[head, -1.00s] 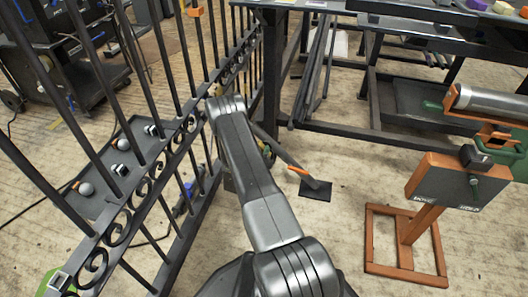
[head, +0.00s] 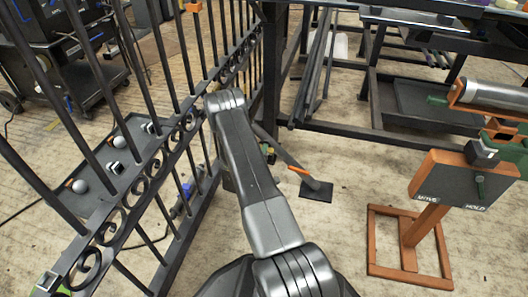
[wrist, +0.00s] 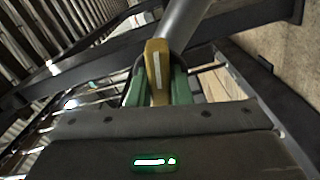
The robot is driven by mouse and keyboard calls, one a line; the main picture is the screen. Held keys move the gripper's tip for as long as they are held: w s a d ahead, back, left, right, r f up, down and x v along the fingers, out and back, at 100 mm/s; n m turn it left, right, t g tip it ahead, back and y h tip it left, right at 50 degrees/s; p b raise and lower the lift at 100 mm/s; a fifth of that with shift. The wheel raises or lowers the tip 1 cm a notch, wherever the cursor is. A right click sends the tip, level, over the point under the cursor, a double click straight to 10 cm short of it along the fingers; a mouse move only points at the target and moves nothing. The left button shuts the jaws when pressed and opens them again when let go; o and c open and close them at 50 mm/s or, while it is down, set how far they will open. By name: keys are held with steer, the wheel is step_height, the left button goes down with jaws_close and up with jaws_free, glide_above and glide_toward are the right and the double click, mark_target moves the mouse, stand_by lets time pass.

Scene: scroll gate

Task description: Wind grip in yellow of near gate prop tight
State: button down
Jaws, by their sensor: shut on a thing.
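The yellow grip (wrist: 157,62) is in the upper middle of the wrist view, at the lower end of a grey tube (wrist: 186,24). My gripper (wrist: 157,86) has green fingers, one on each side of the yellow grip, and is shut on it. In the head view a slanted grey prop (head: 292,163) with an orange band stands on a black foot plate (head: 316,193), beside the near scroll gate (head: 160,165). My arm hides the gripper and the grip in the head view.
A dark tray with balls (head: 100,183) lies beyond the gate bars. A lever panel (head: 455,182) on an orange stand is at the right. A dark steel bench (head: 400,137) is behind. The floor between the foot plate and stand is clear.

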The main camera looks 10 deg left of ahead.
steer(key=shift+n, duration=0.4)
steer(key=c, duration=1.3)
jaws_free()
steer(key=s+p, duration=0.1)
steer(key=s, duration=0.3)
steer(key=s+p, duration=0.1)
steer(key=s, duration=0.4)
steer(key=s+p, duration=0.2)
steer(key=s, duration=0.2)
steer(key=shift+s+a, duration=0.25)
steer(key=shift+s, duration=0.15)
